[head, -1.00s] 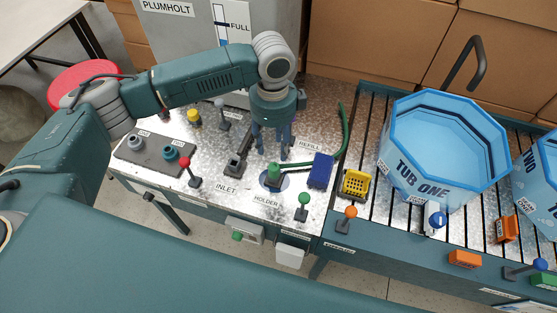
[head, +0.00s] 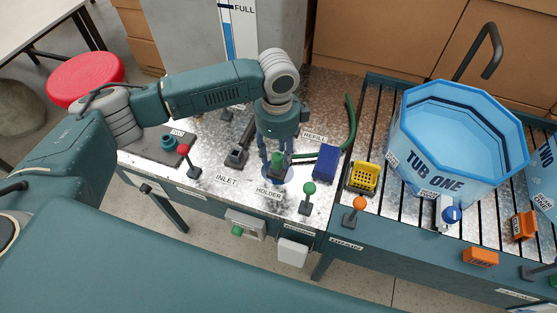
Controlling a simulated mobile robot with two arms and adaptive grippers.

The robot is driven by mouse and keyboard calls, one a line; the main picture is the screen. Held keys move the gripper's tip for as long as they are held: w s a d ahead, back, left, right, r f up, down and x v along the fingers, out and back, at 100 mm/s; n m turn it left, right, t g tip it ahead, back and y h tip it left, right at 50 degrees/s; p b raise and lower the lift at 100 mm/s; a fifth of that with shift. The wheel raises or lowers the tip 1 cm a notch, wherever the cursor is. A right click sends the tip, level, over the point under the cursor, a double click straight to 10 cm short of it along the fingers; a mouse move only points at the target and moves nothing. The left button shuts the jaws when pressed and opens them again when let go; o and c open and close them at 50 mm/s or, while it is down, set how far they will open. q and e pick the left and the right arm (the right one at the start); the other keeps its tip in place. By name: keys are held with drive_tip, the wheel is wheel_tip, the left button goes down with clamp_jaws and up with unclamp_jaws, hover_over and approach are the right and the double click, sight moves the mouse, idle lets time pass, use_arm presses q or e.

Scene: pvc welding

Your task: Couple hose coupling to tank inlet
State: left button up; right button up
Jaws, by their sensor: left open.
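The green hose coupling (head: 278,158) stands upright at the spot labelled HOLDER, with its green hose (head: 350,122) trailing right behind a blue block. My left gripper (head: 277,162) points down over the coupling, its fingers open on either side of it. The fingers partly hide the coupling, and I cannot tell whether they touch it. The tank inlet (head: 236,157), a dark fitting on a pipe from the tank, is just left of the gripper, above the INLET label. The grey tank (head: 190,30) with its blue level gauge stands behind. My right gripper is not in view.
The blue block (head: 326,161) and a green-knobbed lever (head: 308,192) stand close right of the holder. A red-knobbed lever (head: 187,158) is left of the inlet. A yellow basket (head: 364,177) and the blue tub (head: 450,180) sit on the slatted conveyor at right.

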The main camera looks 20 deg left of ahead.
use_arm(q)
drive_tip(key=shift+c, duration=1)
drive_tip(key=c, duration=0.9)
drive_tip(key=shift+r, duration=0.15)
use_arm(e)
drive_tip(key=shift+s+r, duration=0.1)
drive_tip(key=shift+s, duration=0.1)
use_arm(q)
drive_tip(key=shift+r+p, duration=0.2)
drive_tip(key=shift+p, duration=0.35)
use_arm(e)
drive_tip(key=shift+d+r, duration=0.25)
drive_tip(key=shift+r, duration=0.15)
use_arm(q)
drive_tip(key=shift+r+p, duration=0.3)
drive_tip(key=shift+p, duration=0.2)
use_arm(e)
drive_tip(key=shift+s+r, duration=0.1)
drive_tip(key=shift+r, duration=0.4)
use_arm(q)
drive_tip(key=shift+r, duration=0.15)
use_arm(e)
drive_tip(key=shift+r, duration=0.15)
